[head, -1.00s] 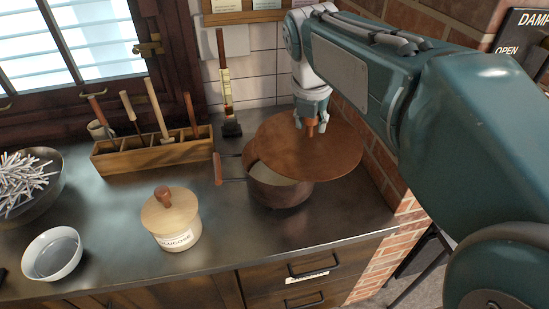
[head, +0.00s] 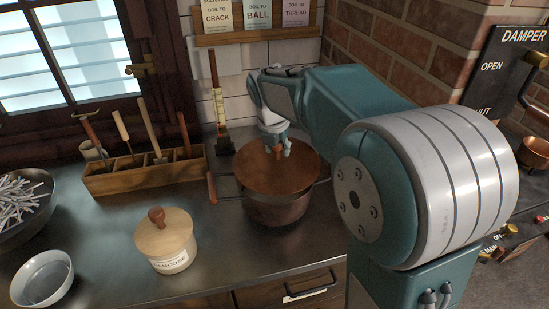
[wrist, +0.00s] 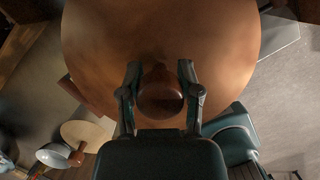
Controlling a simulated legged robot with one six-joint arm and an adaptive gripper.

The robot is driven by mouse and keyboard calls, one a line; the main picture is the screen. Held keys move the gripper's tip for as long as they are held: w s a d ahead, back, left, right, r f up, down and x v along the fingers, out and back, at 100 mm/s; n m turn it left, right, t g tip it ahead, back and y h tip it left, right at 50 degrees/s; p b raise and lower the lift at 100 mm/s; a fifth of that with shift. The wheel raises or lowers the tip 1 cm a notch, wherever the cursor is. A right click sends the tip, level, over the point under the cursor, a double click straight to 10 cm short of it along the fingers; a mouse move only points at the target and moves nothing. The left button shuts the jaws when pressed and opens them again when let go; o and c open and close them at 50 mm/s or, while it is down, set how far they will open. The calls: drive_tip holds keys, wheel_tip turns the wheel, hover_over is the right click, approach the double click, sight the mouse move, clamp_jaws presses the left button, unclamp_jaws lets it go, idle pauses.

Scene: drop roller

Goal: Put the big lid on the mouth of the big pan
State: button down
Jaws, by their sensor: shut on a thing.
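The big lid (head: 262,172) is a round copper-brown disc with a knob, and it lies over the mouth of the big pan (head: 277,208) in the head view. The pan is a copper pot on the counter with a side handle at its left. My gripper (head: 279,151) is shut on the lid's knob from above. In the wrist view my gripper (wrist: 160,92) has a finger on each side of the round knob, and the lid (wrist: 160,35) fills the upper middle. I cannot tell whether the lid rests fully on the rim.
A glucose jar (head: 170,252) with a wooden lid stands left of the pan. A wooden tool rack (head: 150,178), a white bowl (head: 42,278) and a dark bowl of sticks (head: 20,205) stand further left. A brick wall (head: 400,50) rises behind my arm.

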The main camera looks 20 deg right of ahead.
sight(275, 159)
drive_tip(key=shift+w+f, duration=0.4)
drive_tip(key=shift+f, duration=0.05)
drive_tip(key=shift+a+x, duration=0.15)
drive_tip(key=shift+x, duration=0.75)
drive_tip(key=shift+a+x, duration=0.15)
drive_tip(key=shift+x, duration=0.75)
drive_tip(key=shift+s+f, duration=0.1)
drive_tip(key=shift+f, duration=0.05)
drive_tip(key=shift+c, duration=1.4)
unclamp_jaws()
